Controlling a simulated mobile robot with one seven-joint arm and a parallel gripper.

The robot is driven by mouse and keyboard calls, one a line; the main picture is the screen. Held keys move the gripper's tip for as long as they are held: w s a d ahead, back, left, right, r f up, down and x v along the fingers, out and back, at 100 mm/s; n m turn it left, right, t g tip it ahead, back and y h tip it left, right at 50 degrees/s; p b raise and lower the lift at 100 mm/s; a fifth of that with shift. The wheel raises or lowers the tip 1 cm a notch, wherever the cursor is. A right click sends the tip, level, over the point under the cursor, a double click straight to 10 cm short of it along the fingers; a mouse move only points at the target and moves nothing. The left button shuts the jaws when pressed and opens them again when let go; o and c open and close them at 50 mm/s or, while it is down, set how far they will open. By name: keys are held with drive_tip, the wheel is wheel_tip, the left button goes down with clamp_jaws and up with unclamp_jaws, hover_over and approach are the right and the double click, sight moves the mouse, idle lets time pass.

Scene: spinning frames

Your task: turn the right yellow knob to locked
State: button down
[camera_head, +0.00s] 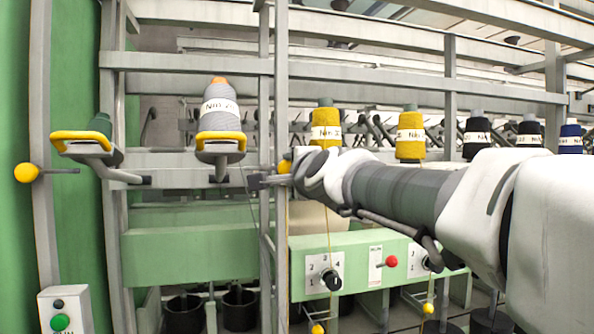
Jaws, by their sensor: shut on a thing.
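The right yellow knob (285,166) shows as a small yellow ball beside the grey post, just left of my wrist. My gripper (278,179) is at this knob and shut on it. The fingers and wrist hide most of the knob and its stem, so its turned position cannot be told. The left yellow knob (26,173) is a larger-looking ball on a thin dark rod at the far left post, well apart from my gripper.
Grey posts and rails surround my gripper. A cone of grey yarn (220,108) stands on a holder to its left; yellow cones (410,135) stand behind my arm. A green panel (350,262) with dials and a red knob (391,261) lies below.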

idle(0.5)
drive_tip(key=c, duration=0.5)
unclamp_jaws()
drive_tip(key=v, duration=1.7)
drive_tip(key=shift+s, duration=0.25)
drive_tip(key=shift+r, duration=0.1)
drive_tip(key=s+d+f+n+g+h+p, duration=0.1)
drive_tip(key=s+d+f+n+g+p, duration=0.1)
drive_tip(key=f, duration=0.6)
drive_tip(key=s+d+f+n+g+h+p, duration=0.2)
drive_tip(key=s+d+f+n+g, duration=0.3)
drive_tip(key=s+f+n+g, duration=0.1)
drive_tip(key=s+d+f+n+g+h+p, duration=0.2)
drive_tip(key=s+f+n, duration=0.4)
drive_tip(key=f, duration=0.6)
drive_tip(key=shift+s+d+f+n+g+p, duration=0.25)
drive_tip(key=shift+s+d+n+g+p, duration=0.2)
drive_tip(key=shift+d+g, duration=0.5)
